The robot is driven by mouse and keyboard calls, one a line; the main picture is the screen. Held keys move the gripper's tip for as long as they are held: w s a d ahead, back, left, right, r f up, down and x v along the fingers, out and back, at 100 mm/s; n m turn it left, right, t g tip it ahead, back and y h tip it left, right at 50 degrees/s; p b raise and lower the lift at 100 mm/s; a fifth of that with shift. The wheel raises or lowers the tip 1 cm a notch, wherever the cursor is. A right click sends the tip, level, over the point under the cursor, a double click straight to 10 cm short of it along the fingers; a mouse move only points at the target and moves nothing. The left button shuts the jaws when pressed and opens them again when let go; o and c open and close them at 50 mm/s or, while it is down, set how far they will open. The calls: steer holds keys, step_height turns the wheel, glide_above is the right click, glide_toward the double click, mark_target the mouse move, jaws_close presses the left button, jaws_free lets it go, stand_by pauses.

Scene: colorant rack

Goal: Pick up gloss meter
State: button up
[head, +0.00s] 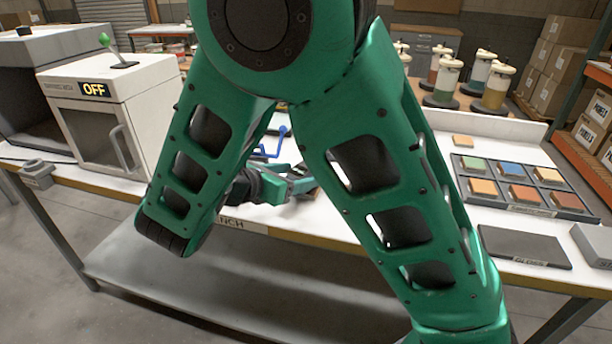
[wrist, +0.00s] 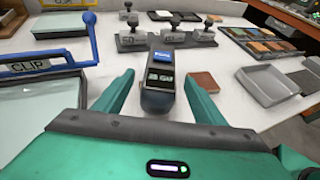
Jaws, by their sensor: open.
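A dark handheld device with a blue label and a small lit display, which looks like the gloss meter (wrist: 160,97), stands on the white bench in the wrist view. My gripper (wrist: 158,76) is open, its two green fingers apart on the left and right of the device. I see no clear contact between fingers and device. In the head view my gripper (head: 300,182) is low over the bench, partly behind my arm, and I cannot make out the device there.
Right of the device are a brown tile (wrist: 203,82) and a grey tray (wrist: 262,87). Behind it stands a dark rack (wrist: 135,42) with knobbed blocks. A blue clip frame (wrist: 50,65) is at left. A dark pad (head: 522,246) labelled GLOSS lies at the bench's right.

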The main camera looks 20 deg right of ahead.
steer(key=shift+x, duration=2.65)
steer(key=shift+r, duration=0.1)
steer(key=shift+c, duration=0.3)
steer(key=c, duration=1.5)
steer(key=shift+r, duration=0.1)
step_height(320, 180, up, 4)
steer(key=shift+r, duration=0.15)
steer(key=shift+w+d+r+v, duration=0.1)
steer(key=shift+r+v, duration=0.15)
steer(key=shift+v, duration=1.95)
steer(key=shift+w+d+r+v, duration=0.1)
steer(key=shift+r+v, duration=0.15)
steer(key=shift+v, duration=1.95)
steer(key=shift+w+r+v, duration=0.1)
steer(key=shift+r+v, duration=0.15)
steer(key=shift+v, duration=1.95)
